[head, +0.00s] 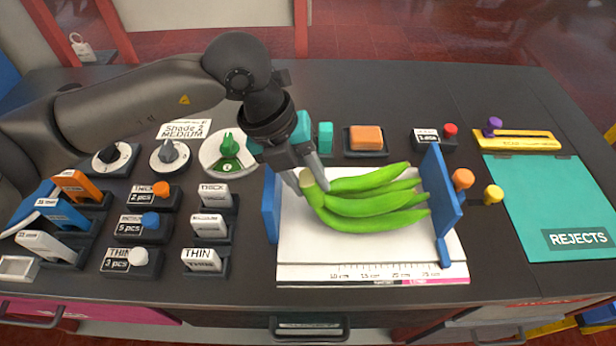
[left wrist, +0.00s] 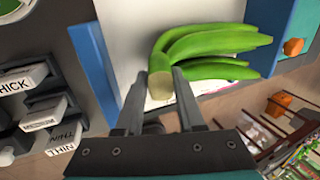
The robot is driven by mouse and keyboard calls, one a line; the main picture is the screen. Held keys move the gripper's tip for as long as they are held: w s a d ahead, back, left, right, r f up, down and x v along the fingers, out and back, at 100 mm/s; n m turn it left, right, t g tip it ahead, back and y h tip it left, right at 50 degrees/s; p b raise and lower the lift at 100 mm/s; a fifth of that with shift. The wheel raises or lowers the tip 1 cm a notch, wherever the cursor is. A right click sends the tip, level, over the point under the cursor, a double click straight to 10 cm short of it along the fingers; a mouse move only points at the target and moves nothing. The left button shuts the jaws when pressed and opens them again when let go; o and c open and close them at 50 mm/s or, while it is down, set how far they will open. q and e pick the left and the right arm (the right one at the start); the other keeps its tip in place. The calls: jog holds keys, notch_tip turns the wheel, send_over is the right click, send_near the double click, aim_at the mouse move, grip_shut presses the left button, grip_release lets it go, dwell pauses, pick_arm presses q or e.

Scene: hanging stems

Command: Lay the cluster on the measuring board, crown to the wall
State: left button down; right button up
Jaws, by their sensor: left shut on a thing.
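The green banana cluster (head: 372,200) is over the white measuring board (head: 305,250), its crown at the left and its fingers pointing right. My left gripper (head: 305,183) is shut on the crown; in the left wrist view its fingers (left wrist: 158,84) stand on both sides of the pale cut crown of the cluster (left wrist: 205,50). A blue wall (head: 271,205) stands at the board's left end, with a gap between it and the crown. A taller blue plate (head: 441,195) stands at the right, near the fingertips. I cannot tell whether the cluster touches the board. My right gripper is out of view.
Left of the board are labelled blocks (head: 205,259) and dials (head: 169,156). Behind it lies an orange block (head: 366,138) in a tray. To the right are an orange knob (head: 463,179), a yellow knob (head: 493,194) and the teal REJECTS mat (head: 550,200), which is empty.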

pick_arm(q)
jog(key=shift+f, duration=0.15)
jog(key=c, duration=0.5)
grip_release()
jog(key=shift+a+r, duration=0.1)
jog(key=shift+r, duration=0.4)
jog(key=p+v, duration=0.1)
jog(key=v, duration=1)
jog(key=shift+r, duration=0.2)
